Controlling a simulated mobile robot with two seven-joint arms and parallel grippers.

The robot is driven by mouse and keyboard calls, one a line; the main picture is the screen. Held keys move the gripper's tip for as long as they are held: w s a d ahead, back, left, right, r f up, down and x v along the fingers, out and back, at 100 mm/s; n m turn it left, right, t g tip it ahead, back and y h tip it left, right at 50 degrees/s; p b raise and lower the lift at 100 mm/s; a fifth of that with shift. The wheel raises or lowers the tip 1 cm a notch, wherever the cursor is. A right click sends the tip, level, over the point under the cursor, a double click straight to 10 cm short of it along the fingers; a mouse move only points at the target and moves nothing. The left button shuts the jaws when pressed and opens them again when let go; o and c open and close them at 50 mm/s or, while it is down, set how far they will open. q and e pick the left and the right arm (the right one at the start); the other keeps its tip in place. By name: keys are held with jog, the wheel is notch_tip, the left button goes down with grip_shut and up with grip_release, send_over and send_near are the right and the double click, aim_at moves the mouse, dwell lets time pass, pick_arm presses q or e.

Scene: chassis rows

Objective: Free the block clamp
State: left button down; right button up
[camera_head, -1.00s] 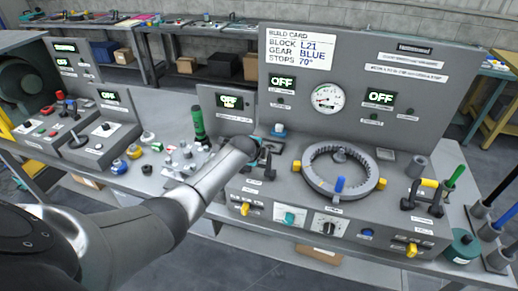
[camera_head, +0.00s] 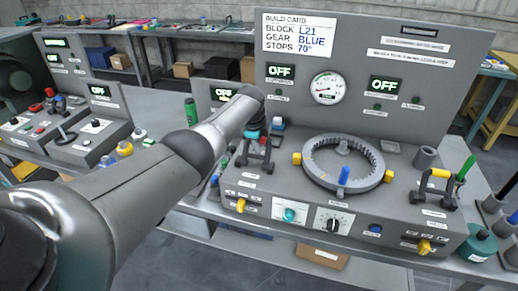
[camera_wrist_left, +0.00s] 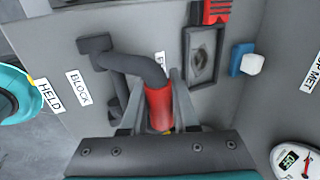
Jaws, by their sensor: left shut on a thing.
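The block clamp (camera_head: 254,158) stands at the left end of the grey bench panel, a dark bracket with a bent lever. In the left wrist view its dark lever (camera_wrist_left: 135,62) ends in a red handle (camera_wrist_left: 157,100), beside a label reading BLOCK (camera_wrist_left: 78,88). My left gripper (camera_wrist_left: 154,112) is shut on the red handle, with a finger on each side. In the head view my left gripper (camera_head: 255,132) is at the top of the clamp, largely hidden by my own arm. My right gripper is not in view.
A toothed ring (camera_head: 345,180) with a blue peg sits right of the clamp. A second clamp with a yellow handle (camera_head: 438,173) is farther right. A gauge (camera_head: 328,88) and OFF displays are on the upright panel. A blue and white piece (camera_wrist_left: 250,62) lies near the handle.

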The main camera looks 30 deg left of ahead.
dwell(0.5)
pick_arm(q)
jog(key=c, duration=0.7)
grip_release()
jog(key=shift+p+v, duration=0.7)
jog(key=shift+v, duration=0.2)
jog(key=p+v, duration=0.3)
jog(key=v, duration=1)
jog(key=shift+r, duration=0.15)
